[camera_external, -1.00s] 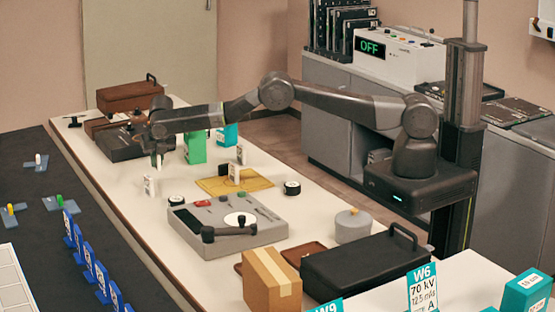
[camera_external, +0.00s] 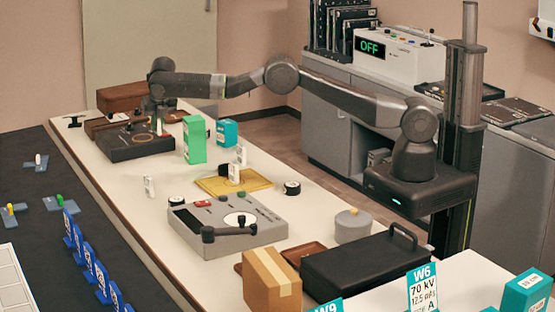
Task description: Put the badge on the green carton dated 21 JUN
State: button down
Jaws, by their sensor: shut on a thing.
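A green carton (camera_external: 194,139) stands upright on the pale table beyond the yellow tray. A teal carton (camera_external: 227,133) stands just right of it. No date is legible on either. My gripper (camera_external: 157,128) points down at the far left part of the table, left of the green carton and over or beside a dark flat device (camera_external: 135,143). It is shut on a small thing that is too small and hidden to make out. I cannot tell which thing in view is the badge. A small white card (camera_external: 149,186) stands on the table nearer the camera.
A yellow tray (camera_external: 213,188) with a white upright piece lies right of the card. A grey control panel (camera_external: 245,240) with a lever, a cardboard box (camera_external: 272,290) and a black case (camera_external: 350,270) fill the near part. Bare table lies along the left edge.

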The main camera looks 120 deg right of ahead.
jog(key=s+r, duration=0.6)
jog(key=r, duration=0.2)
notch_tip(320, 180, up, 5)
jog(key=b, duration=0.1)
send_over(192, 117)
jog(key=a, duration=0.2)
jog(key=shift+n, duration=0.4)
jog(key=f, duration=0.9)
jog(key=shift+d+f, duration=0.25)
jog(key=shift+f, duration=0.15)
jog(key=shift+f, duration=0.1)
jog(key=c, duration=1.5)
grip_release()
jog(key=shift+o, duration=0.2)
jog(key=v, duration=1.2)
jog(key=shift+s+b, duration=0.2)
jog(key=shift+b, duration=0.1)
